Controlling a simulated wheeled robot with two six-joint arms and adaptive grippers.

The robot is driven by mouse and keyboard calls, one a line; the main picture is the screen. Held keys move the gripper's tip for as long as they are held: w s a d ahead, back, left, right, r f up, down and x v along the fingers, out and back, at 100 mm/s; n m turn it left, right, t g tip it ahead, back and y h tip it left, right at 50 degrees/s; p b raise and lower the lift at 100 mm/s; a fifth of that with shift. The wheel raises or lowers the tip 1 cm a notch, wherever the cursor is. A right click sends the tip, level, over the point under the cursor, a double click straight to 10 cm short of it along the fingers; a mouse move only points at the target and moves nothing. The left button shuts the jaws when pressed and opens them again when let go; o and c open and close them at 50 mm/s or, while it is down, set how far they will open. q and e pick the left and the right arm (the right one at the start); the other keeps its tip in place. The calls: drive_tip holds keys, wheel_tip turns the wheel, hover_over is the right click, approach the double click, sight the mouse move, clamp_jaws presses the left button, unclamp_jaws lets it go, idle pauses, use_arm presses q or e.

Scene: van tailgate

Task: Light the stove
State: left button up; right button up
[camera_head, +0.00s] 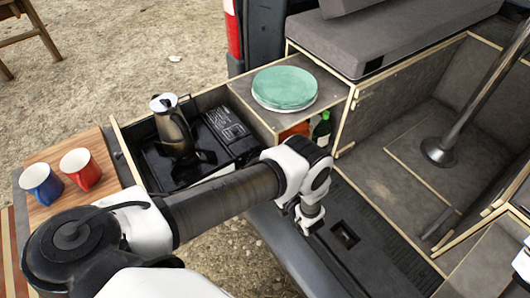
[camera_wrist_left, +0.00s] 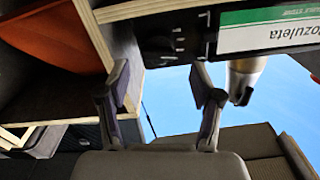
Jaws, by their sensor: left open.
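The black stove (camera_head: 195,160) sits in the pulled-out wooden drawer at the van's tailgate, with a metal pot (camera_head: 172,125) standing on it. In the left wrist view, the stove's dark front (camera_wrist_left: 175,35) has small white markings and a green-and-white label (camera_wrist_left: 270,32). I cannot make out the knob or any flame. My left gripper (camera_wrist_left: 160,88) is open and empty, its two fingers apart below the stove front in that picture. In the head view my left arm crosses in front of the stove, and I cannot make out its fingertips. My right gripper is not in view.
A blue mug (camera_head: 41,184) and a red mug (camera_head: 80,169) stand on a wooden board at left. Green plates (camera_head: 284,88) rest on the cabinet right of the stove. A green bottle (camera_head: 322,130) and an orange item (camera_head: 296,131) are beneath. A metal post (camera_head: 470,110) stands at right.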

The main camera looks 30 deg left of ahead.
use_arm(q)
drive_tip(key=x, duration=0.3)
drive_tip(key=shift+w+f, duration=0.1)
drive_tip(key=shift+w, duration=0.05)
drive_tip(key=c, duration=1.1)
drive_tip(key=shift+c, duration=0.2)
drive_tip(key=shift+n, duration=0.3)
drive_tip(key=shift+n+b, duration=1.45)
drive_tip(key=shift+n, duration=2.55)
